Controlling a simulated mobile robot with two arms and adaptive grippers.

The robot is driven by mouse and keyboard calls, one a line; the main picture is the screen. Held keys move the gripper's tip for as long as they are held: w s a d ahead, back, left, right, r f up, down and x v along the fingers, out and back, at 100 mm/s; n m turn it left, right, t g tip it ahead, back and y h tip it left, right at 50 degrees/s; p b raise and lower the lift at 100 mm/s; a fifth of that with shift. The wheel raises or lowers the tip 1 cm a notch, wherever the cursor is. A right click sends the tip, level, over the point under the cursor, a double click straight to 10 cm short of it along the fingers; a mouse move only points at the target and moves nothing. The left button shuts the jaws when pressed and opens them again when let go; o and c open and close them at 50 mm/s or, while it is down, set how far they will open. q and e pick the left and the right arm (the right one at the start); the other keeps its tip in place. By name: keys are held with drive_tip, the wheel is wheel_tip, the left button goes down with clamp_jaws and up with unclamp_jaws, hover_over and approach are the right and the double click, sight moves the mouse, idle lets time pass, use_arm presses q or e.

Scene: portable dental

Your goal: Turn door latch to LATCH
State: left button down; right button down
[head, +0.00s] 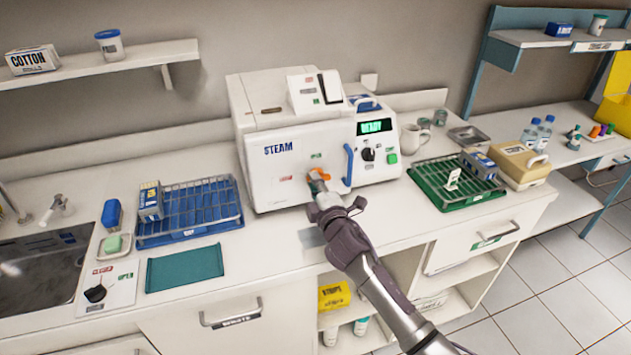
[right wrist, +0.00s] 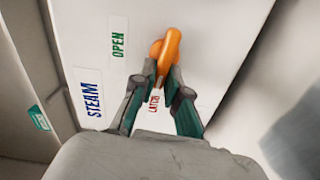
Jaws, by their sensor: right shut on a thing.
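The white STEAM sterilizer (head: 270,185) stands on the counter against the wall. Its orange door latch (head: 320,174) is on the front, below the green OPEN label (head: 316,155) and right of the red LATCH label (head: 286,178). In the right wrist view, my right gripper (right wrist: 161,80) is shut on the orange latch (right wrist: 165,48), its fingertips on either side of the lever. The gripped lever end is toward the red LATCH label (right wrist: 153,103) there, with the OPEN label (right wrist: 118,38) off to the side. The fingers partly hide the lever, so its exact angle is unclear. My left gripper is not in view.
A blue door handle (head: 348,165), a black knob (head: 368,154) and a green button (head: 392,159) are right of the latch. A blue rack (head: 205,232) stands to the left, a green rack (head: 470,202) to the right. A teal mat (head: 185,268) lies at the counter front.

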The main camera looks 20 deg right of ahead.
drive_tip(key=shift+w+d+r+n, duration=0.1)
drive_tip(key=shift+r+n, duration=0.2)
drive_tip(key=shift+n, duration=0.2)
idle(0.3)
drive_tip(key=c, duration=1.2)
unclamp_jaws()
drive_tip(key=s, duration=1.1)
drive_tip(key=shift+s+d+f, duration=0.15)
drive_tip(key=shift+s+f, duration=0.15)
drive_tip(key=shift+s, duration=0.1)
